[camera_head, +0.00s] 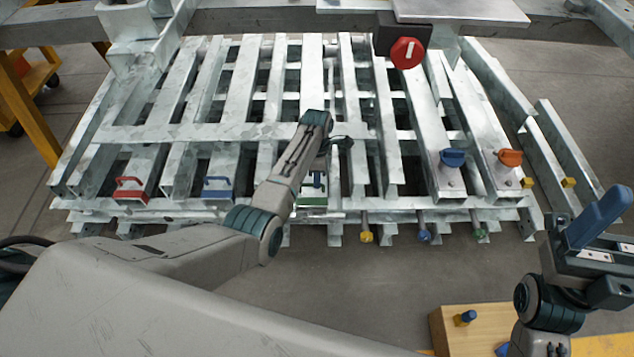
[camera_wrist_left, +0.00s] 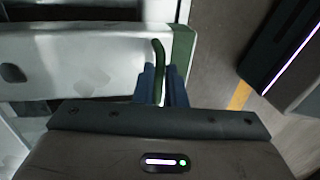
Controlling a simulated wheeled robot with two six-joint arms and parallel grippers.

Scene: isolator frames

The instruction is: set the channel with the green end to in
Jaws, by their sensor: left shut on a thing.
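The channel with the green end (camera_head: 313,199) lies in the galvanised frame, partly hidden behind my left arm. Its green end (camera_wrist_left: 184,58) and dark green loop handle (camera_wrist_left: 158,62) show in the left wrist view. My left gripper (camera_wrist_left: 161,88) is shut on that handle, its blue fingers either side of it. In the head view my left gripper (camera_head: 317,178) is mostly hidden by its own wrist. The green end appears roughly level with the neighbouring red and blue ends. My right gripper (camera_head: 598,218) is raised at the right, away from the frame; its finger gap is unclear.
Channels with a red end (camera_head: 131,190) and a blue end (camera_head: 217,188) lie to the left. A blue knob (camera_head: 453,157) and an orange knob (camera_head: 510,157) stand at the right. A red switch (camera_head: 407,53) is at the back. A wooden block (camera_head: 455,325) is at front right.

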